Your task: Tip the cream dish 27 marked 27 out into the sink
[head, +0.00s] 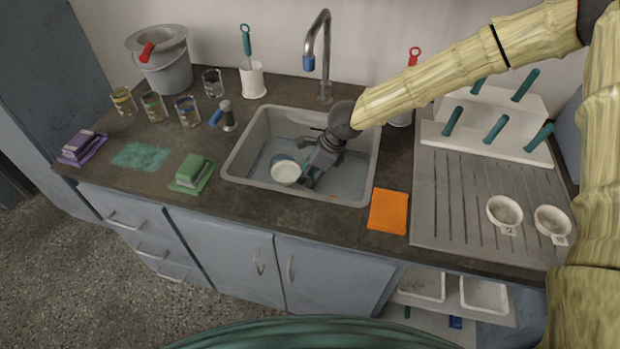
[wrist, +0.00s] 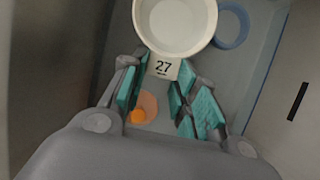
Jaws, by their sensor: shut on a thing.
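The cream dish 27 (head: 286,171) is over the sink basin, low within its rim in the head view. In the wrist view the dish (wrist: 175,22) shows its pale, empty-looking inside, and its tab marked 27 faces my gripper. My gripper (wrist: 161,75) is shut on this tab, with teal finger pads on both sides of it. In the head view my gripper (head: 308,172) reaches down into the sink from the right. The sink (head: 243,150) is a grey basin set in the dark counter. Whether the dish touches the sink floor I cannot tell.
A blue ring (wrist: 231,26) and an orange patch (wrist: 143,108) lie in the sink. The tap (head: 325,60) stands behind it. Two more dishes (head: 504,211) sit on the drainer.

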